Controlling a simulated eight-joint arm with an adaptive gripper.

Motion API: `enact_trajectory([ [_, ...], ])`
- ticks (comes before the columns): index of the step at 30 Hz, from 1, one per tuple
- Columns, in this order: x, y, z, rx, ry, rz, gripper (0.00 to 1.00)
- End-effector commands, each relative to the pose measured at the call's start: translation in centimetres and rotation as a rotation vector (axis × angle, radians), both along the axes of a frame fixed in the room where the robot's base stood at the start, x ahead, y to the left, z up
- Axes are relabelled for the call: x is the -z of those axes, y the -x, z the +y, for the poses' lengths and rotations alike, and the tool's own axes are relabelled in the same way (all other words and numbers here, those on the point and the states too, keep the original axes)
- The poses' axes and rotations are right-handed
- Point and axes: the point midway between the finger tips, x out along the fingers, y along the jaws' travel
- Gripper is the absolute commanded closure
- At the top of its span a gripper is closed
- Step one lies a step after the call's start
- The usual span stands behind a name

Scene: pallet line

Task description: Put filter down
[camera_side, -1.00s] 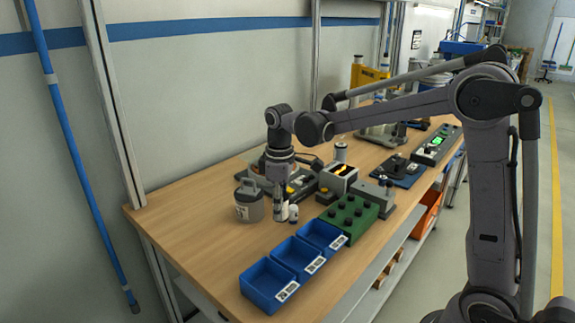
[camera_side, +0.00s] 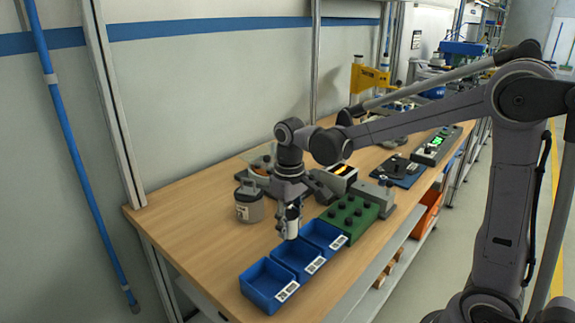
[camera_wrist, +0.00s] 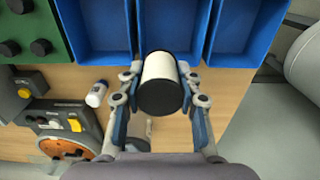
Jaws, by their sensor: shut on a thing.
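The filter is a white cylinder with a black end cap. It shows in the wrist view (camera_wrist: 160,82) between the two fingers, and in the side view (camera_side: 292,226) below my gripper. My gripper (camera_side: 290,212) is shut on it; the fingers show on both sides of it in the wrist view (camera_wrist: 160,90). The filter is held close to the blue bins (camera_side: 297,259), near the back edge of the row. In the wrist view its far end overlaps the middle bin (camera_wrist: 168,32). I cannot tell how high it is above the table.
A green block with black knobs (camera_side: 349,213) adjoins the bins. A grey lidded container (camera_side: 249,204) stands behind on the wooden table. A small white bottle (camera_wrist: 97,94) lies or stands left of my fingers in the wrist view. Bare table (camera_side: 195,222) is at the left.

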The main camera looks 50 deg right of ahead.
Motion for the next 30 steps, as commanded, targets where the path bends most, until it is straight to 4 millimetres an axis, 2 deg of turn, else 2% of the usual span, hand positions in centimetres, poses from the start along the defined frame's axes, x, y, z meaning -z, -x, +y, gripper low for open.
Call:
enact_trajectory([
  [14,0.0,0.0,0.0,-0.003,0.000,0.000,0.87],
  [17,-0.1,-0.6,0.1,-0.012,0.000,0.000,0.87],
  [20,-0.5,-2.1,0.4,-0.037,0.000,0.000,0.87],
  [23,-1.0,-4.6,0.9,-0.080,0.000,0.000,0.87],
  [30,-2.0,-11.8,2.8,-0.218,0.001,-0.001,0.87],
])
